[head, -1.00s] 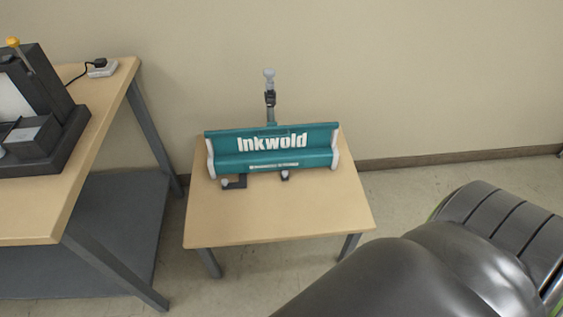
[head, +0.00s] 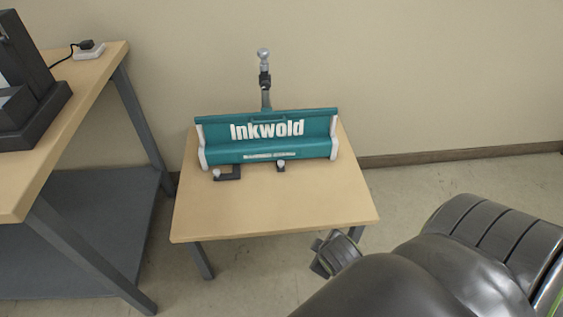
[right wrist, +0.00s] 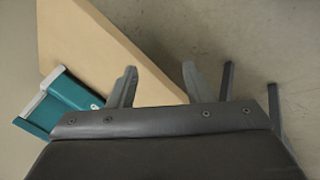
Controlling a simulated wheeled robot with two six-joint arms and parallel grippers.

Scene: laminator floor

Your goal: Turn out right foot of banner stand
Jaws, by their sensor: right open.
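The banner stand (head: 268,149) is a teal case with light end caps and "Inkwold" on it, resting on a small wooden table. Its left foot (head: 230,175) is a dark bent piece with a pale knob, extending sideways in front of the case. Its right foot (head: 281,167) shows only as a short dark piece with a pale knob at the front edge. My right gripper (head: 325,254) is low beyond the table's front right corner, apart from the stand. In the right wrist view its fingers (right wrist: 158,77) are spread and empty; one end of the case shows at left. My left gripper is out of view.
The small table (head: 270,215) has clear wood in front of the stand. A workbench (head: 95,85) with a dark machine (head: 30,100) and a white plug block (head: 89,50) stands at left. A pale post (head: 264,75) rises behind the case near the wall.

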